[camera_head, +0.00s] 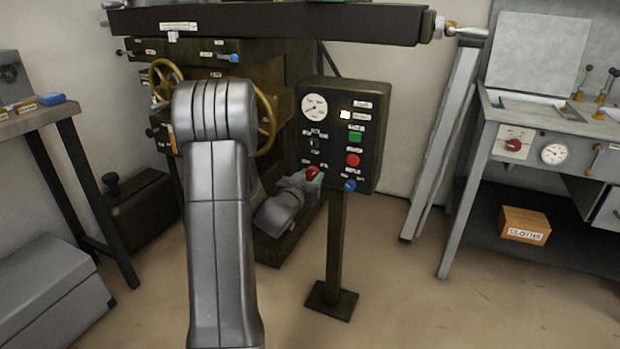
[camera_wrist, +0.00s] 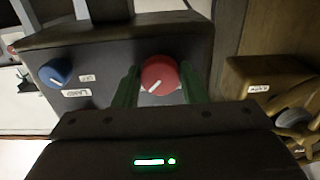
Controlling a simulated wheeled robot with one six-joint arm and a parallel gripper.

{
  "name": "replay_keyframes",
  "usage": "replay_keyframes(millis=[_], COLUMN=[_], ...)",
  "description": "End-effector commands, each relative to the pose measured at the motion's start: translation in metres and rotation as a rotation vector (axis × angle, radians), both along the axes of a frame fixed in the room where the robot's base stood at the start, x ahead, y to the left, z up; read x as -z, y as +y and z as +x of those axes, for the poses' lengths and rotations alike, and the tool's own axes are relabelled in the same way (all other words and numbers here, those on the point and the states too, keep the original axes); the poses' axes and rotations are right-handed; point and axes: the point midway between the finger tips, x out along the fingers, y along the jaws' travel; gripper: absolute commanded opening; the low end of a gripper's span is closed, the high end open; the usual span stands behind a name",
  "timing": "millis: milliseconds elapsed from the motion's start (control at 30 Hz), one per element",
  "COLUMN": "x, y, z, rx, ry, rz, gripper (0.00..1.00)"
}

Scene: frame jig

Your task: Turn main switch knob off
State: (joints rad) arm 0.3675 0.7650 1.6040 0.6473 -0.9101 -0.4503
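The red main switch knob (camera_head: 313,171) is at the lower left of the dark control box (camera_head: 367,128). In the wrist view the knob (camera_wrist: 160,73) is round and red, with a white pointer line slanting to the lower left. My gripper (camera_wrist: 158,84) has its two green fingers apart, one on each side of the knob. A narrow gap shows at the left finger; the right finger looks very close to the knob, and I cannot tell whether it touches. In the head view my gripper (camera_head: 316,178) is at the box's lower left, partly covering the knob.
A blue knob (camera_head: 349,186) is right of the red one; it also shows in the wrist view (camera_wrist: 56,73). Above are a red button (camera_head: 352,160), a green button (camera_head: 355,136) and a gauge (camera_head: 314,107). A brass handwheel (camera_head: 268,122) is left of the box.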

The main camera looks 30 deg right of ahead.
Motion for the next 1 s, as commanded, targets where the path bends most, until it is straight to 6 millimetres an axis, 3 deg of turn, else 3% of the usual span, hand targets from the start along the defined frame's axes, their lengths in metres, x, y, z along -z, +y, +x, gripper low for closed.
replay_keyframes(millis=[467,1000], x=[-0.0013,-0.0023], y=[0.0000,-0.0006], z=[-0.0002,-0.0012], rx=[0.000,-0.001], ry=[0.102,0.476], rz=[-0.085,-0.402], gripper=[0.15,0.15])
